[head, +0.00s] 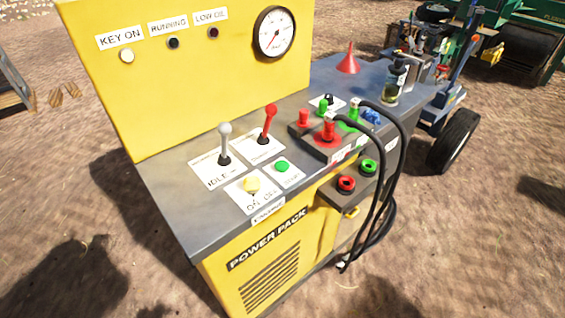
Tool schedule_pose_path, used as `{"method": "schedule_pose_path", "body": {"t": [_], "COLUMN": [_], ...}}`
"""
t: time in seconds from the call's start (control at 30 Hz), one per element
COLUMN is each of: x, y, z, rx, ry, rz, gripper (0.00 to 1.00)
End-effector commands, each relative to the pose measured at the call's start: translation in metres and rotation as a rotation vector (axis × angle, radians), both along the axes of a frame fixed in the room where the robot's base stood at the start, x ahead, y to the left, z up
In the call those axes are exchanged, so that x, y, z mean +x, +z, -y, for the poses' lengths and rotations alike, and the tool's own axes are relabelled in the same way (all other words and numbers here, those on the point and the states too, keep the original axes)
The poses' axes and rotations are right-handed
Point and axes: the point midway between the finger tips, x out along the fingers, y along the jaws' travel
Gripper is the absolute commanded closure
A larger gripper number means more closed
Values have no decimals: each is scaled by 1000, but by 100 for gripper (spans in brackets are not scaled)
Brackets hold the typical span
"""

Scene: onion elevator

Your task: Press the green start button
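The green start button (282,166) is a small round dome on a white label plate on the grey top of the yellow power pack (255,262). It stands to the right of a yellow key knob (252,184) on the ON/OFF plate. It appears raised, and nothing touches or covers it. My gripper is not in view.
A grey-knobbed lever (224,140) and a red-knobbed lever (267,122) stand behind the button. Red and green couplings (328,130) with black hoses (398,170) are to the right. A yellow panel (190,80) with a gauge (274,34) rises behind. Dirt ground in front is open.

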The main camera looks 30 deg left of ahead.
Motion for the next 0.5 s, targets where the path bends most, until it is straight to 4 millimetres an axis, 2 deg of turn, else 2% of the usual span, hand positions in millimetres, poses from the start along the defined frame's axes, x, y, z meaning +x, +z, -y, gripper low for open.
{"method": "schedule_pose_path", "body": {"t": [0.03,0.27,0.5], "x": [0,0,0], "y": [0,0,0], "z": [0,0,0], "rx": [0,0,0], "ry": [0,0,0], "rz": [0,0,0], "gripper": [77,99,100]}}
